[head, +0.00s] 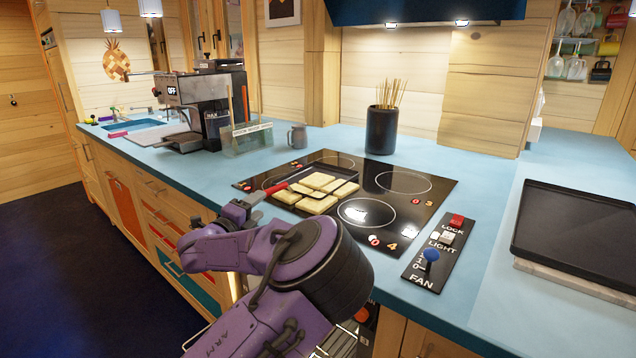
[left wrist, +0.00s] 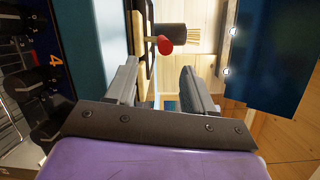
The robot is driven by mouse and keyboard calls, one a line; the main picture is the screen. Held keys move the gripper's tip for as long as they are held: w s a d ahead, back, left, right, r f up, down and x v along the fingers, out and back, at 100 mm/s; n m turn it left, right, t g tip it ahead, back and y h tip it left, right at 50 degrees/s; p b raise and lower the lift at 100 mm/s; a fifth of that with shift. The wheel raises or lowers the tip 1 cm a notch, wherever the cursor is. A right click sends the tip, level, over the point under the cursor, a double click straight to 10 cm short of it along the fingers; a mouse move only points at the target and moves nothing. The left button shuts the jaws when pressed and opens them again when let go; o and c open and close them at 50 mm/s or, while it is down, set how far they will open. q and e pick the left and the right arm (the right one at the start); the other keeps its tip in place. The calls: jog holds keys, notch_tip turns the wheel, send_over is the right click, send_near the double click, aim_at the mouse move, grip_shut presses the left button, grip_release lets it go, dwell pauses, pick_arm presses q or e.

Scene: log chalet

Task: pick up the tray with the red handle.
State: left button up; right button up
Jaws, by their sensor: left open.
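A dark tray (head: 346,189) with several flat pale pieces on it lies on the black hob. Its red handle (head: 279,187) points to the left, toward my left gripper (head: 254,197). In the left wrist view the rounded red handle end (left wrist: 165,45) shows beyond the fingertips, between the two finger directions. My left gripper (left wrist: 160,75) is open and empty, a short way from the handle. The pale pieces (head: 318,181) partly cover the tray. My right gripper is not in view.
A second black tray (head: 575,225) lies on a board at the right. A control panel (head: 435,255) sits beside the hob. A utensil pot (head: 382,130), grey mug (head: 297,136) and coffee machine (head: 205,100) stand behind. The blue counter left of the hob is mostly clear.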

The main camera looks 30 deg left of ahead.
aim_at(276, 188)
pick_arm(q)
jog(key=w, duration=0.3)
jog(key=w+a+p, duration=0.1)
jog(key=w, duration=0.3)
jog(key=w+a+p, duration=0.1)
jog(key=w, duration=0.2)
jog(key=shift+w+a+r, duration=0.15)
grip_shut()
jog(key=shift+r, duration=0.2)
